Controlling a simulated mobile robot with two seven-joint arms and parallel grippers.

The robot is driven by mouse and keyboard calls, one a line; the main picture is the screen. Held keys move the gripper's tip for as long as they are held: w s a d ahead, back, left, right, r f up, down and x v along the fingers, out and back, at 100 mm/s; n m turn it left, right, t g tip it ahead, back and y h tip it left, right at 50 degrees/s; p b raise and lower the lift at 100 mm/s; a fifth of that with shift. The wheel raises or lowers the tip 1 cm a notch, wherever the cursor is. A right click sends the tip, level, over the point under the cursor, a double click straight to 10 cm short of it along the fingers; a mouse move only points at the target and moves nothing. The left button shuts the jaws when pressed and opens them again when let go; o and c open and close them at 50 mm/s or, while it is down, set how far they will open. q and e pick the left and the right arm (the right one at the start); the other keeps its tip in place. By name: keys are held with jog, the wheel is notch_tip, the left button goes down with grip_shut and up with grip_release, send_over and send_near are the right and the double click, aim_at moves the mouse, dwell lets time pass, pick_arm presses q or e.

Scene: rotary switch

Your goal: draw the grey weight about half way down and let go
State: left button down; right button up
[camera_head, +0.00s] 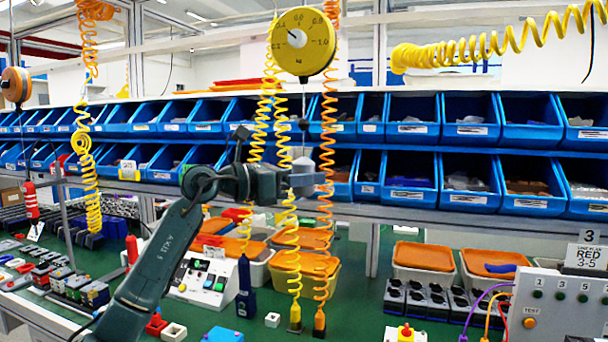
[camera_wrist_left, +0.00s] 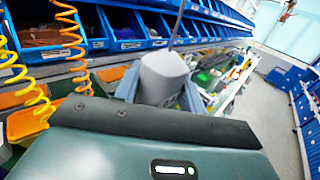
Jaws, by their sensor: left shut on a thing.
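The grey weight (camera_head: 302,166) hangs on a thin cord below the round yellow dial scale (camera_head: 304,42). A small dark ball (camera_head: 304,124) sits on the cord above it. My left gripper (camera_head: 304,183) reaches in from the left and is shut around the weight at the height of the lower bin row. In the left wrist view the weight (camera_wrist_left: 164,76) stands upright between the two blue-grey fingers (camera_wrist_left: 160,95), with the cord rising from its top. The weight's lower part is hidden by the gripper. My right gripper is out of view.
Coiled yellow and orange hoses (camera_head: 328,130) hang close on both sides of the weight. Blue bins (camera_head: 410,175) stand in two rows behind. The green bench (camera_head: 258,325) below carries orange-lidded boxes (camera_head: 300,262) and a white control box (camera_head: 205,278).

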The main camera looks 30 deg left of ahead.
pick_arm(q)
jog(key=c, duration=0.8)
grip_release()
jog(key=shift+c, duration=0.2)
jog(key=b+v, duration=0.5)
jog(key=v, duration=0.8)
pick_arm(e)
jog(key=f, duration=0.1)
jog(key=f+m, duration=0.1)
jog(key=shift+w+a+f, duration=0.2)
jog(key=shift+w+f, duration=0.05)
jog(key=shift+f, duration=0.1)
pick_arm(q)
jog(key=shift+a, duration=0.1)
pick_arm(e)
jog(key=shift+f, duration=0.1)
